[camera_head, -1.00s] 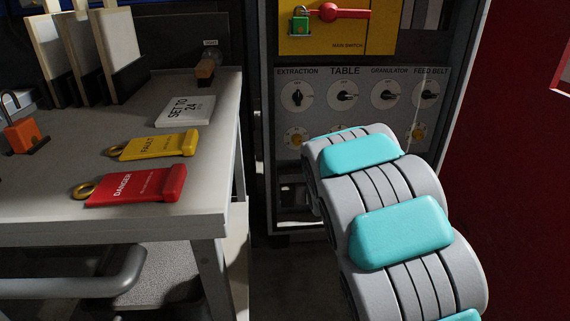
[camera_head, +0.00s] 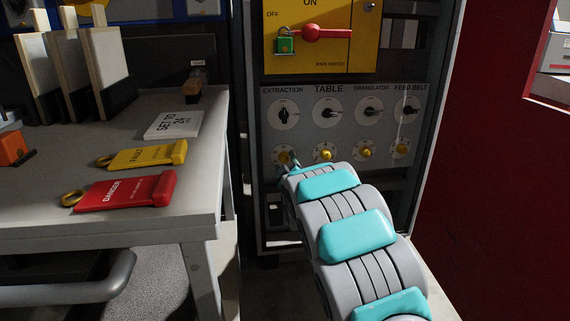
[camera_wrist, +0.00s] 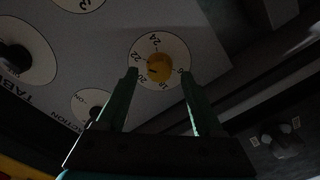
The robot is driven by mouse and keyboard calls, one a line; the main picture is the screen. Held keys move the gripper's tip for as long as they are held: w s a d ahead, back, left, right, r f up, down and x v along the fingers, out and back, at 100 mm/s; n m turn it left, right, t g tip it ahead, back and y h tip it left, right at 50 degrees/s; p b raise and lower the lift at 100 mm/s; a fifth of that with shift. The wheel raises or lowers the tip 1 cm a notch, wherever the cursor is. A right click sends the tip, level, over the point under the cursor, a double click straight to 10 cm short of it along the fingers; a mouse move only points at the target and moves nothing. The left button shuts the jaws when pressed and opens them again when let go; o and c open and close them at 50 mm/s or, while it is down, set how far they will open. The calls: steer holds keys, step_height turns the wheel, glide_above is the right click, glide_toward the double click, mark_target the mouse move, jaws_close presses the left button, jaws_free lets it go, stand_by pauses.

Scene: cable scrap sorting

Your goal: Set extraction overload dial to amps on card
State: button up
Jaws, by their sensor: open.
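The extraction overload dial is a small yellow knob (camera_wrist: 159,67) on a white round scale (camera_wrist: 143,48) marked around 16 to 24. In the head view this dial (camera_head: 283,154) sits under the extraction switch (camera_head: 283,114), partly hidden by my gripper. My gripper (camera_wrist: 160,82) is open in the wrist view, its two green fingers reaching toward the knob, one on each side. I cannot tell whether they touch it. The knob's exact setting is too dark to read. The card (camera_head: 174,125) on the bench reads "SET TO 24".
Other yellow dials (camera_head: 326,153) sit to the right along the panel (camera_head: 345,88), under black rotary switches. Above are a red main switch handle (camera_head: 325,33) and green padlock (camera_head: 286,42). Yellow (camera_head: 148,155) and red (camera_head: 125,192) tags lie on the bench (camera_head: 60,214).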

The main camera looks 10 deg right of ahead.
steer(key=shift+w, duration=0.5)
jaws_close()
stand_by(0.3)
